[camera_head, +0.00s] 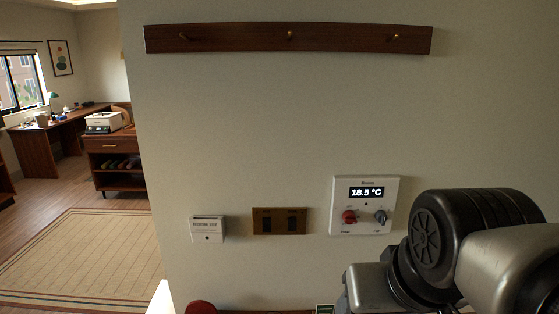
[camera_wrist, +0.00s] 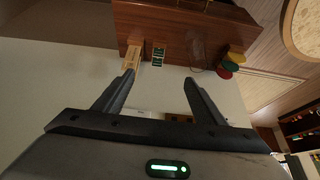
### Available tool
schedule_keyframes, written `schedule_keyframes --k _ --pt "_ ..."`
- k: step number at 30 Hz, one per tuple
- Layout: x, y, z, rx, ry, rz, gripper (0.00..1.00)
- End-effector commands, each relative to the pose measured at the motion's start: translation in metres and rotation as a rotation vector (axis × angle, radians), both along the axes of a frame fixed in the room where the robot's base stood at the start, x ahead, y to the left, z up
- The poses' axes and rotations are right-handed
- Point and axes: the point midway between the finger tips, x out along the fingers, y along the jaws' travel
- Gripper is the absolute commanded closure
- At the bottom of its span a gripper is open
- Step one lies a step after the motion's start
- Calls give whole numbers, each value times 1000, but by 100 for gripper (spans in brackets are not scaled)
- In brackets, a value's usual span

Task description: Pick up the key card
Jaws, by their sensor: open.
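No key card can be made out with certainty. In the wrist view, a small dark green item with pale marks (camera_wrist: 158,54) is on a brown wooden cabinet (camera_wrist: 172,22); I cannot tell whether it is the card. A light wooden item (camera_wrist: 132,56) is beside it. My gripper (camera_wrist: 159,76) is open, with nothing between its two dark fingers. Its fingertips point towards these items, apart from them in the picture. In the head view, my arm covers the lower right and the fingers are not seen.
A wall card slot (camera_head: 207,229), a brown switch plate (camera_head: 279,221) and a thermostat (camera_head: 364,205) are on the wall below a hook rail (camera_head: 288,39). A yellow item (camera_wrist: 236,54) and a red item (camera_wrist: 229,66) are near the cabinet's edge. Open floor with a rug (camera_head: 85,255) is at left.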

Motion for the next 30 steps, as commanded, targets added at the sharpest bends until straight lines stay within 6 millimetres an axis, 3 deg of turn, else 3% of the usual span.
schedule_keyframes --k 4,8,12,18,23,30 --pt "20 6 -11 46 32 22 36" --pt "62 14 -37 106 90 41 36" --pt "113 18 -80 131 148 37 36" --pt "170 11 -150 73 203 14 36" --pt "194 3 -184 17 216 2 36" --pt "205 -2 -213 -5 220 -3 36"
